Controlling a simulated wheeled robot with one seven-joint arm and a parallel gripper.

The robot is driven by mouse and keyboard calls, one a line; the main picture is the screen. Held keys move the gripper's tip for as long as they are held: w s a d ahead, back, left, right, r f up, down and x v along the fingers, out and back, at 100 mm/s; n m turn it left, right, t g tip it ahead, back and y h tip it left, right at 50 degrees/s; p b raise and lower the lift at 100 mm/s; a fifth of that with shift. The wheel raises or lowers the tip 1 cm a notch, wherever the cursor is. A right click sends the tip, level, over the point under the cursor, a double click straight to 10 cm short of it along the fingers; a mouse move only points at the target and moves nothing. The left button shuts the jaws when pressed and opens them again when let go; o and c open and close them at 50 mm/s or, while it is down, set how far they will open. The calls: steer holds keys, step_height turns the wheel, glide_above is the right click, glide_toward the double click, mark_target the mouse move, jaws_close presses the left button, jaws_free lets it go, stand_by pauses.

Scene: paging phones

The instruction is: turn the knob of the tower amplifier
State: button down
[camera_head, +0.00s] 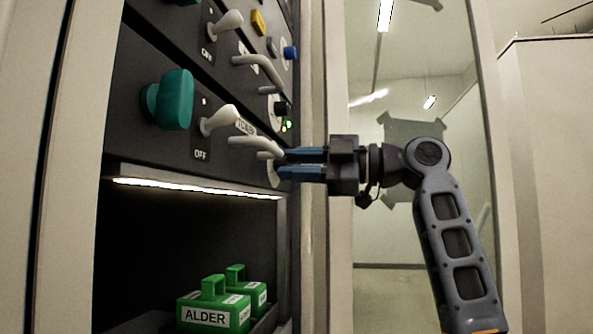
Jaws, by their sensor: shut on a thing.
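The rack panel (135,130) fills the left of the view. Its lowest unit carries a big teal knob (170,100), a pale toggle switch (218,120) marked OFF, a small label too slanted to read surely and a pale bar handle (252,143). My gripper (281,164) reaches in from the right, level, with its blue fingers one above the other at this unit's right end. A pale round dial plate (272,174) shows just behind the fingertips. The fingers are shut on the knob in front of that plate, which they mostly hide.
The unit above has its own toggle (225,22), handle (262,68) and dark knob (282,108) with a green light below. Under the panel, a lit bay holds green blocks, one marked ALDER (206,317). A pale upright post (313,230) stands close below the gripper.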

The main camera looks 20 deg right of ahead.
stand_by(0.4)
steer(key=c, duration=0.9)
jaws_free()
steer(key=shift+o, duration=0.2)
steer(key=v, duration=0.7)
steer(key=shift+s+d+p, duration=0.25)
steer(key=shift+d+p, duration=0.05)
steer(key=shift+f, duration=0.1)
